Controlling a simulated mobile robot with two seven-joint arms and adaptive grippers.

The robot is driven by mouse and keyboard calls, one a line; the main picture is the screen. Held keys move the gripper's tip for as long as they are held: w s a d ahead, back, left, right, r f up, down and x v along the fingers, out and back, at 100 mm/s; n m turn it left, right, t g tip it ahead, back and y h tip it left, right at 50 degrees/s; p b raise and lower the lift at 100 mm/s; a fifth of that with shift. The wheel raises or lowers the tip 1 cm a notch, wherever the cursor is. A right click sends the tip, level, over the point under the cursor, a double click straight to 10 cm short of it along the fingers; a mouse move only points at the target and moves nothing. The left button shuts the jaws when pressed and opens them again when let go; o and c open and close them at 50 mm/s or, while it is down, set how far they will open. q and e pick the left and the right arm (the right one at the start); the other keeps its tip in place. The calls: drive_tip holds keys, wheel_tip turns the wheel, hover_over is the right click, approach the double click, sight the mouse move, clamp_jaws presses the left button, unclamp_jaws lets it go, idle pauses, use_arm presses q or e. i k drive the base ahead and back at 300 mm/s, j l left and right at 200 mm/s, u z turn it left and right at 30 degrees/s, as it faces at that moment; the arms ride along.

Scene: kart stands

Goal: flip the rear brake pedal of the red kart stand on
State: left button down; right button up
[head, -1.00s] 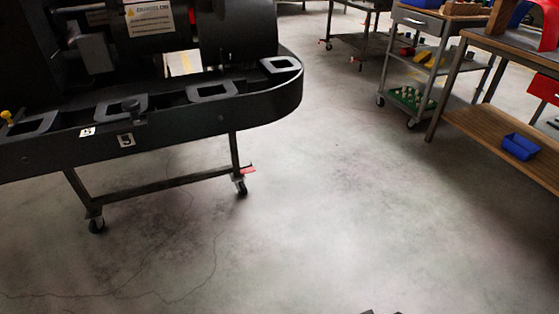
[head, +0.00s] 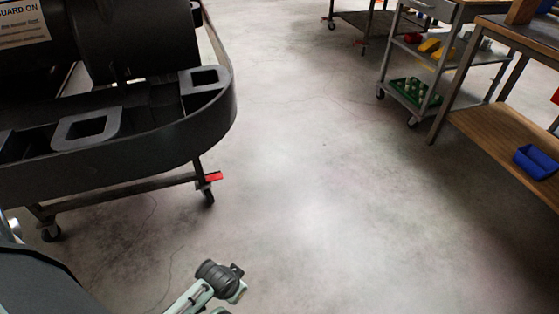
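A black machine-like body on a wheeled stand (head: 120,193) fills the left of the head view; I see no red kart body. A small red pedal (head: 213,177) sits at the stand's right caster, and I cannot tell its tilt or whether it is the rear one. A pale green and dark grey jointed part of mine, seemingly the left gripper (head: 218,283), shows at the bottom edge, below and apart from the red pedal. Its fingers cannot be made out clearly. My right gripper is not in view.
A grey trolley (head: 428,68) with coloured parts and a workbench (head: 505,135) with a blue bin (head: 535,162) stand at the right. Another wheeled table (head: 370,22) is at the back. The concrete floor (head: 310,200) in the middle is clear.

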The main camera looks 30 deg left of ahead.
sight(218, 176)
drive_tip(key=i+l, duration=0.15)
drive_tip(key=i, duration=0.35)
drive_tip(key=i+l, duration=0.15)
drive_tip(key=i, duration=0.3)
drive_tip(key=i+l+z, duration=0.1)
drive_tip(key=i, duration=0.4)
drive_tip(key=i+j+u, duration=0.1)
drive_tip(key=i+u, duration=0.15)
drive_tip(key=u, duration=0.15)
drive_tip(key=i+u, duration=0.2)
drive_tip(key=u, duration=0.2)
drive_tip(key=i+u, duration=0.35)
drive_tip(key=i+l+u, duration=0.1)
drive_tip(key=u, duration=0.3)
drive_tip(key=i+u, duration=0.45)
drive_tip(key=i+l+u, duration=0.1)
drive_tip(key=u, duration=0.35)
drive_tip(key=i+l+u, duration=0.25)
drive_tip(key=i+u, duration=0.25)
drive_tip(key=k, duration=0.1)
